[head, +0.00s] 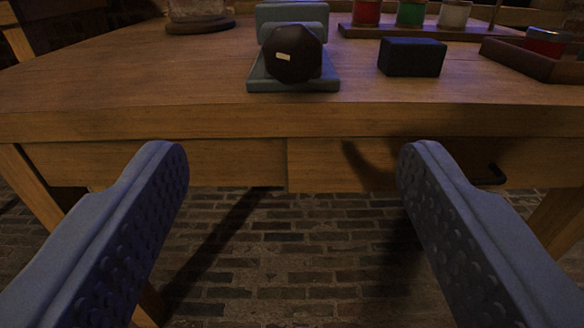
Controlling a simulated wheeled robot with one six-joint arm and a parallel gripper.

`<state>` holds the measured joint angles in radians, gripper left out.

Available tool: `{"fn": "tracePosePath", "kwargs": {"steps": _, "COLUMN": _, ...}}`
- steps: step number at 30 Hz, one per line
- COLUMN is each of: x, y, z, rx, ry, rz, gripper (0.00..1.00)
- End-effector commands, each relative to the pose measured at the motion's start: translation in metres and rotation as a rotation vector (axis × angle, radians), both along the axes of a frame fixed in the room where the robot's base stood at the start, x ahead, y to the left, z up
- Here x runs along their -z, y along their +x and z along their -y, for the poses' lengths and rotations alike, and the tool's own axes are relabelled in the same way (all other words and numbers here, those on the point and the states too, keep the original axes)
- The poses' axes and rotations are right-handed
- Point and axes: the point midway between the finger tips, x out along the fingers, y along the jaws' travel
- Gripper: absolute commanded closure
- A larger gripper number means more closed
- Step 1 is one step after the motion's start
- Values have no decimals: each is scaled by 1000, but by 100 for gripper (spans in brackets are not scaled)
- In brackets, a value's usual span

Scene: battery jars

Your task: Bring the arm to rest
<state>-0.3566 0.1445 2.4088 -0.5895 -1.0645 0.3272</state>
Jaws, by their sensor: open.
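My gripper (285,172) is in the lower half of the head view, its two blue-grey fingers spread wide apart. Nothing is between the fingers; the brick floor and the table's front show through the gap. The fingertips appear in front of the wooden table (130,82), overlapping its front face below the top edge. The rest of my arm is out of view.
On the table are a dark round object on a grey stand (262,86), a dark box (411,57), a rack (380,32) with red, green and white jars, and a tray (530,62) holding a red jar. A dark drawer handle (490,178) sticks out at right. Bare tabletop lies at left.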

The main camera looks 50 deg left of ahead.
Motion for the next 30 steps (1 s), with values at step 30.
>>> {"fn": "tracePosePath", "kwargs": {"steps": 30, "x": -200, "y": -36, "z": 178, "rx": 498, "ry": -92, "rz": 73, "gripper": 34}}
